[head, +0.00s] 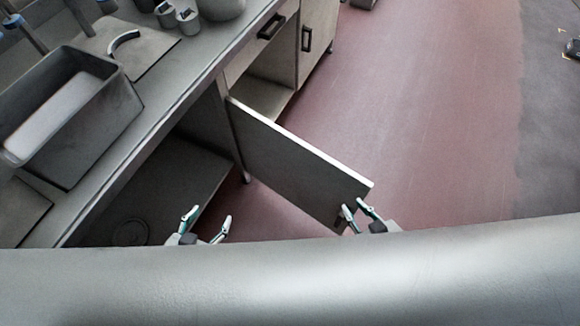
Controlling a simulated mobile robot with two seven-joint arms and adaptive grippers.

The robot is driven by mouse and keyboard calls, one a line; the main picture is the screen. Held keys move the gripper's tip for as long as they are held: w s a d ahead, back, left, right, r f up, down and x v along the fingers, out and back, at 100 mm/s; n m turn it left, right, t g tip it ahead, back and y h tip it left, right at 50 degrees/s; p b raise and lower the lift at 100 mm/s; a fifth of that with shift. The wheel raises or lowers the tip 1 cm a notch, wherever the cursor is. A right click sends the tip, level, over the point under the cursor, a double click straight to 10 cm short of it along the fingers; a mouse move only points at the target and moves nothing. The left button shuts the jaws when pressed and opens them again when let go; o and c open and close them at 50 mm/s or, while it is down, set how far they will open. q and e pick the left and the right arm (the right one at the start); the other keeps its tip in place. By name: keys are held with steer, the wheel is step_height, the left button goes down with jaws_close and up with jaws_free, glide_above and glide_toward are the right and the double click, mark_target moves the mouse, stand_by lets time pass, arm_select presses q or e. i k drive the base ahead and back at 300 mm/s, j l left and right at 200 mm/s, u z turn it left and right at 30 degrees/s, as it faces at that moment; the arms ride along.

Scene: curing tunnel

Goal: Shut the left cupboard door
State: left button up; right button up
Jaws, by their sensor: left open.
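The grey cupboard door (292,160) stands wide open, swung out from the counter over the red floor. Its hinged side is at the cabinet post, and its free end points toward the lower right. A dark handle shows at the free end, partly hidden by my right gripper. My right gripper (353,206) is at that free end, its fingers somewhat apart; whether they hold the door or handle is unclear. My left gripper (208,217) is open and empty, in front of the dark open cupboard (165,185), left of the door and apart from it.
A grey counter (185,75) runs along the left, carrying a deep metal bin (108,112) and small cups (188,22). Beyond the door are an open shelf space (262,98) and a closed cupboard with a black handle (306,38). The red floor (430,110) at right is clear.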

mark_target(314, 182)
steer(key=k+j, duration=1)
